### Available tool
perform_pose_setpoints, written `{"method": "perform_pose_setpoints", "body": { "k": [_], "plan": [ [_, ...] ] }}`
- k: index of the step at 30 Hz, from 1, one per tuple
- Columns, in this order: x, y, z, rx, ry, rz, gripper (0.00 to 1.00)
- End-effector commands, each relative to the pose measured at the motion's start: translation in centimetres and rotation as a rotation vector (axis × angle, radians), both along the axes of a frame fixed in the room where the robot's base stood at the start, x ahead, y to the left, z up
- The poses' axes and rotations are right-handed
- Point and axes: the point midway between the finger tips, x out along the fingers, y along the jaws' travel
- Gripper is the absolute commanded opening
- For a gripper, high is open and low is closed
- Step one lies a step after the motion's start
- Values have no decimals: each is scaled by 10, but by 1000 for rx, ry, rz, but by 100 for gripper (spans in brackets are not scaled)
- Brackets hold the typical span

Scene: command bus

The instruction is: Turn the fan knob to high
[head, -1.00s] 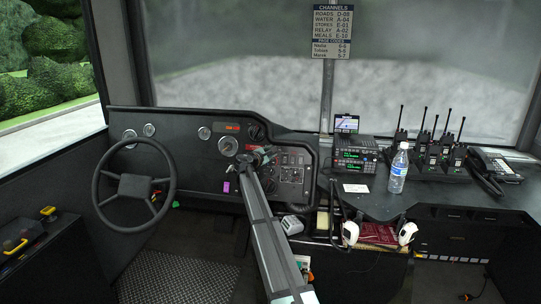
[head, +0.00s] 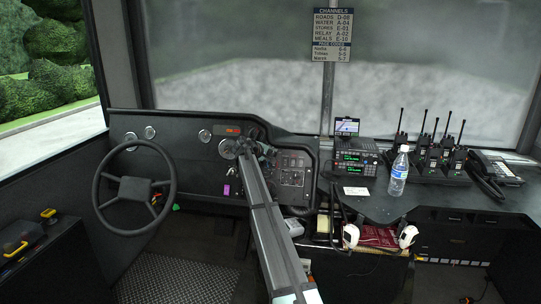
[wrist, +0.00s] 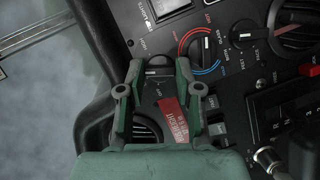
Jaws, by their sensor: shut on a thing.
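In the wrist view a small dark knob with a pale pointer mark (wrist: 157,72) sits on the black dash panel between the fingertips of my gripper (wrist: 159,78). My gripper is shut on this knob, one green finger on each side. It appears to be the fan knob, but its label is too small to read for certain. In the head view my arm reaches the middle of the dashboard (head: 200,180) and hides the knob.
A red-and-blue ringed dial (wrist: 205,45) and another black knob (wrist: 241,33) are close beside the fingers. A red tag (wrist: 173,118) lies below the knob. The steering wheel (head: 168,190) stands left of my arm; a water bottle (head: 398,172) stands to the right.

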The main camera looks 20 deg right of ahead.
Motion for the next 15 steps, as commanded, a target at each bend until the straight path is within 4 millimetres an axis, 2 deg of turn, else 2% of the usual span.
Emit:
{"method": "perform_pose_setpoints", "body": {
  "k": [15],
  "plan": [
    [0, -3, 4, 383, -257, -167, 0]
  ]
}}
